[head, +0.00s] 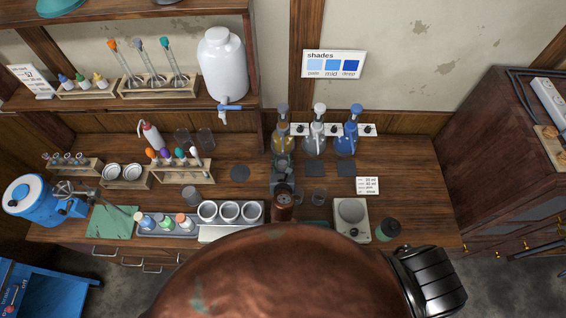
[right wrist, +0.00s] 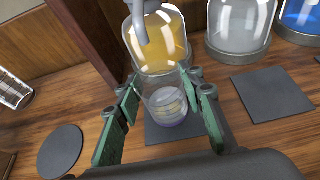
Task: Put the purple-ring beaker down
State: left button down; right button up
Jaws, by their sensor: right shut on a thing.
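The purple-ring beaker (right wrist: 165,112) is small clear glass with a purple ring near its base. In the right wrist view it is upright or nearly so between the green fingers of my right gripper (right wrist: 163,108), which is shut on it. A dark square pad (right wrist: 200,124) shows below and behind the beaker. I cannot tell whether the beaker touches the pad. In the head view my right gripper (head: 283,158) is in front of the amber flask and hides the beaker. My left gripper is not in view.
The amber flask (right wrist: 160,40) stands just behind the beaker. A clear flask (head: 316,140) and a blue flask (head: 346,138) stand to its right. A round dark pad (head: 240,172) and a square pad (head: 347,168) are bare. A scale (head: 351,232) stands front right.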

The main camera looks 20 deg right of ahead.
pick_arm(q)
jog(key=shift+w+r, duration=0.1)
pick_arm(e)
jog(key=shift+r, duration=0.1)
jog(key=o, duration=1.3)
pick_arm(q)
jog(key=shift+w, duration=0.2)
pick_arm(e)
jog(key=shift+s, duration=0.15)
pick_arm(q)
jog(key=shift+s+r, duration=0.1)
pick_arm(e)
jog(key=v, duration=1.1)
jog(key=shift+s, duration=0.4)
jog(key=shift+a+r, duration=0.1)
